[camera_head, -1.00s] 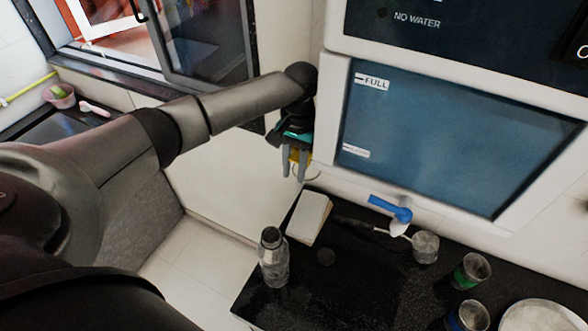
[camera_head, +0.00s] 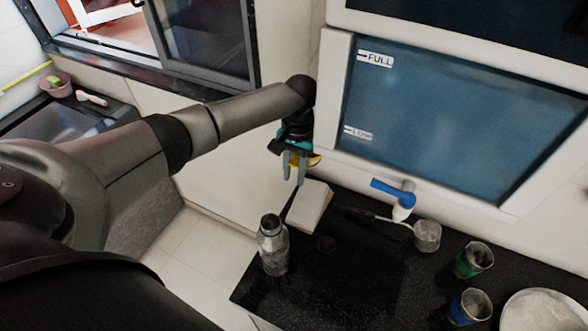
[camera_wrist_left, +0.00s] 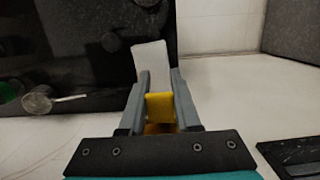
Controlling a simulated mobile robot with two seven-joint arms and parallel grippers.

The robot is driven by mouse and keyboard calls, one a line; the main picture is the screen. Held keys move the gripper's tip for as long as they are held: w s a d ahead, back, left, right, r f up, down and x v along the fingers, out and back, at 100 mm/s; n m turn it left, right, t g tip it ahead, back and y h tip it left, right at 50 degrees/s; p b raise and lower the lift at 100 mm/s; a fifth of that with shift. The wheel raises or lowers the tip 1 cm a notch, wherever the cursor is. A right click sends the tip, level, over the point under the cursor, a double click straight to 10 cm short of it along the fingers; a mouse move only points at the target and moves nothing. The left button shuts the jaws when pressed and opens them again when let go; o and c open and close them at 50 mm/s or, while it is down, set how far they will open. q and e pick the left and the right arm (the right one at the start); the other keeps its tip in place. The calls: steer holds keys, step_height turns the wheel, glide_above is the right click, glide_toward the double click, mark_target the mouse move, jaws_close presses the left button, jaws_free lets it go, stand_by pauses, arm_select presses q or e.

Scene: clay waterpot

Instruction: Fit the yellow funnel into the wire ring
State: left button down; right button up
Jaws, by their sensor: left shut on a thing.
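My left gripper (camera_head: 294,177) hangs fingers-down in the head view, in front of the wall just left of the big dispenser. It is shut on the yellow funnel (camera_head: 315,160), which shows only as a small yellow patch beside the fingers. In the left wrist view the yellow funnel (camera_wrist_left: 160,106) sits between the two fingers, and its lower part is partly hidden by the gripper body. I cannot make out the wire ring now; the gripper and funnel may cover it. My right gripper is not in view.
Below the gripper, a white block (camera_head: 310,205) lies on the black counter (camera_head: 350,270). A blue tap (camera_head: 396,193), a ladle (camera_head: 426,236), cups (camera_head: 474,260) and a plate (camera_head: 540,312) are to the right.

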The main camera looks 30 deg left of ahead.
arm_select(q)
steer(key=c, duration=0.5)
jaws_free()
steer(key=shift+c, duration=0.2)
step_height(320, 180, up, 15)
steer(key=w, duration=0.2)
stand_by(0.6)
